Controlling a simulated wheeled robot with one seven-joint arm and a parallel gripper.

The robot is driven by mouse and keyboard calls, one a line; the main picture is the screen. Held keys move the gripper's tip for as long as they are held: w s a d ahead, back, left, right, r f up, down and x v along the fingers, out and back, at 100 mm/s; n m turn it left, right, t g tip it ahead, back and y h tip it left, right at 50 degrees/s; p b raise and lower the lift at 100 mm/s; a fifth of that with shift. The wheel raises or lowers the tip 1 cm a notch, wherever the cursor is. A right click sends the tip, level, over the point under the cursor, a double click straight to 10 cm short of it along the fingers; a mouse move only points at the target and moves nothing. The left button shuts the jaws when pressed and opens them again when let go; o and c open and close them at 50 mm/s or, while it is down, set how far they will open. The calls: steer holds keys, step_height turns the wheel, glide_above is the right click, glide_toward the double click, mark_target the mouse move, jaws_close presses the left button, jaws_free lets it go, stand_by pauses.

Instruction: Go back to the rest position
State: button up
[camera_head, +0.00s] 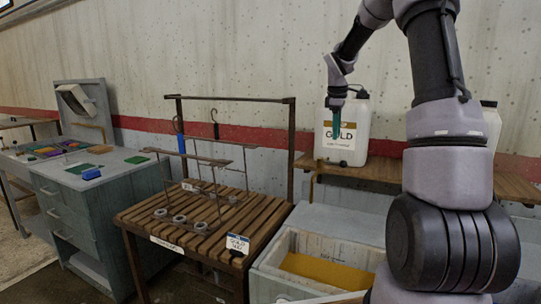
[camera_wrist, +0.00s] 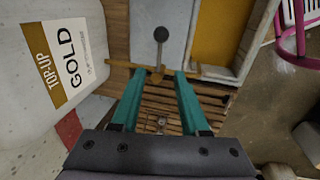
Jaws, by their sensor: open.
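My gripper (camera_head: 336,122) hangs at the end of my raised arm, in front of the white jug (camera_head: 342,146) with the "GOLD" label, on the wooden shelf. In the wrist view my gripper (camera_wrist: 158,90) shows two teal fingers, spread apart with nothing between them. The jug (camera_wrist: 35,75) fills the left of that view, beside the fingers. I cannot tell whether the gripper touches it.
A slatted wooden table (camera_head: 150,215) with a wire rack (camera_head: 215,165) and several rings stands in the middle. A tank with yellow inside (camera_head: 325,270) is at front right. A grey cabinet (camera_head: 100,200) is on the left. A dark frame (camera_head: 291,150) rises behind the table.

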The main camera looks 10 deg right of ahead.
steer(key=s+a+r+m+t, duration=0.1)
steer(key=s+a+r+m, duration=0.4)
steer(key=s, duration=0.4)
steer(key=s+a+r+m+t, duration=0.2)
steer(key=s+a+r+m, duration=0.1)
steer(key=s+r, duration=0.4)
steer(key=s+a+m+t+y, duration=0.1)
steer(key=s+a+m, duration=0.1)
steer(key=s, duration=0.7)
steer(key=s+a+f+m+t+y, duration=0.1)
steer(key=s+a+m+y, duration=0.1)
steer(key=s+m, duration=0.3)
steer(key=s, duration=0.3)
steer(key=shift+s+a+f, duration=0.25)
steer(key=shift+s+a, duration=0.05)
steer(key=shift+s, duration=0.1)
